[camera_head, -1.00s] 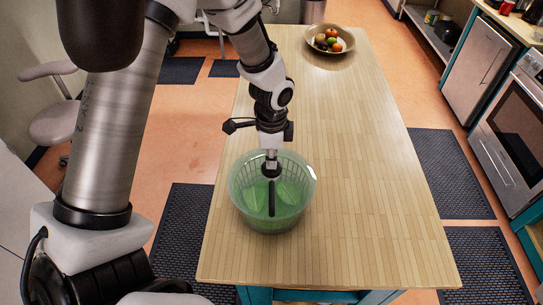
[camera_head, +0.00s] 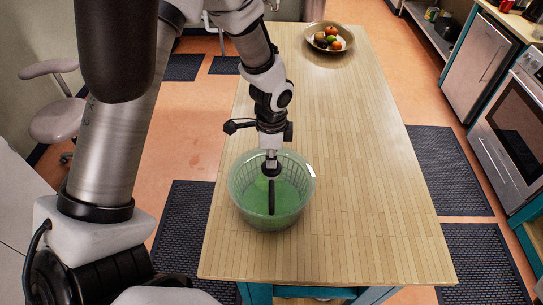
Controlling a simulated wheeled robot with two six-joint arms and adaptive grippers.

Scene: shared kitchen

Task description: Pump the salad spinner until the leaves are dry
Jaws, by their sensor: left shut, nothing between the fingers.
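The salad spinner (camera_head: 295,208) stands upright on the near left part of the wooden table. It is a clear, green-tinted bowl with a slotted basket inside, and green shows through it. My left gripper (camera_head: 271,208) points down over the middle of the spinner, shut with nothing between its fingers. The arm above it covers part of the spinner's top, and I cannot make out the pump knob or whether the fingers touch the lid. Separate leaves cannot be told apart now. My right gripper is not in view.
The wooden table (camera_head: 365,190) is clear to the right of the spinner. A fruit bowl (camera_head: 318,44) sits at its far end. A chair (camera_head: 60,120) stands at left; an oven (camera_head: 518,135) and dark floor mats (camera_head: 447,170) are at right.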

